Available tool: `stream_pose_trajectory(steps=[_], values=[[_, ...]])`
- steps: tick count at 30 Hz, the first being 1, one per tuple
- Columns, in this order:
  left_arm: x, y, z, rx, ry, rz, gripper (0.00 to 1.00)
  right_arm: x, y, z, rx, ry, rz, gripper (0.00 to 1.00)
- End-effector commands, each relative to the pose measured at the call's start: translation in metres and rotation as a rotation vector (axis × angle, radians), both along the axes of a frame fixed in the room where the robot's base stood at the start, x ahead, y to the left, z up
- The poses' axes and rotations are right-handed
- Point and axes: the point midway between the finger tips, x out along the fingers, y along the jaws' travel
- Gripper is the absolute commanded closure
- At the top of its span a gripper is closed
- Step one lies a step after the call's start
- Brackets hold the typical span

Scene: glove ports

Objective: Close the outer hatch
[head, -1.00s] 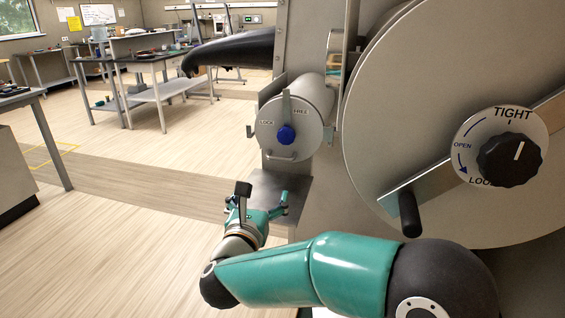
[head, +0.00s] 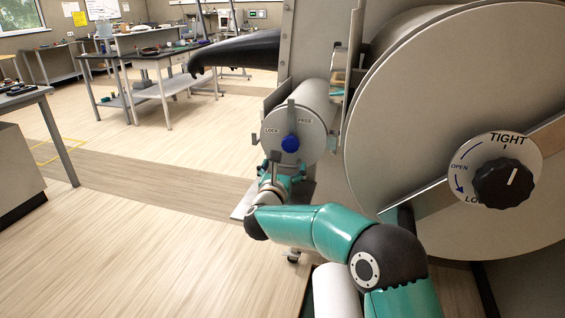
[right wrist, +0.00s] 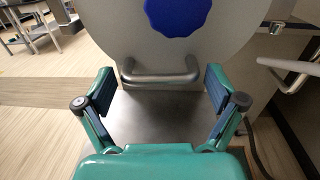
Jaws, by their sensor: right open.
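The small round grey hatch (head: 272,147) is at the outer end of a short cylinder (head: 315,97) in the head view. It carries a blue knob (head: 290,143), a grey lever pointing up and the words LOCK and FREE. Whether it sits flush on the cylinder I cannot tell. My right gripper (head: 281,172) is just below and in front of it. In the right wrist view the hatch (right wrist: 110,30) fills the top, and its bar handle (right wrist: 160,76) lies between the open, empty fingers of my right gripper (right wrist: 160,88). My left gripper does not show.
A large round door (head: 410,120) with a black knob (head: 503,184) marked TIGHT and OPEN stands close on the right. A metal shelf (right wrist: 160,110) lies below the hatch. A black glove (head: 235,52) sticks out behind. Floor at left is clear; benches stand farther back.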

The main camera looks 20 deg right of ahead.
Motion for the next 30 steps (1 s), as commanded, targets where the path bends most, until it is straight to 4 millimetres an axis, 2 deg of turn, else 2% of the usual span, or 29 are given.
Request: stream_pose_trajectory(steps=[12, 25, 30], values=[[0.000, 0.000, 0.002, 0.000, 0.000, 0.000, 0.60, 0.006, -0.004, 0.000, -0.001, 0.000, 0.000, 0.08], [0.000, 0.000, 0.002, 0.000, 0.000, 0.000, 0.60, 0.006, -0.004, 0.000, -0.001, 0.000, -0.001, 0.79], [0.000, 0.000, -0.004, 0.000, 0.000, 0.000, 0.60, 0.006, -0.013, -0.002, 0.000, -0.002, -0.026, 0.79]])
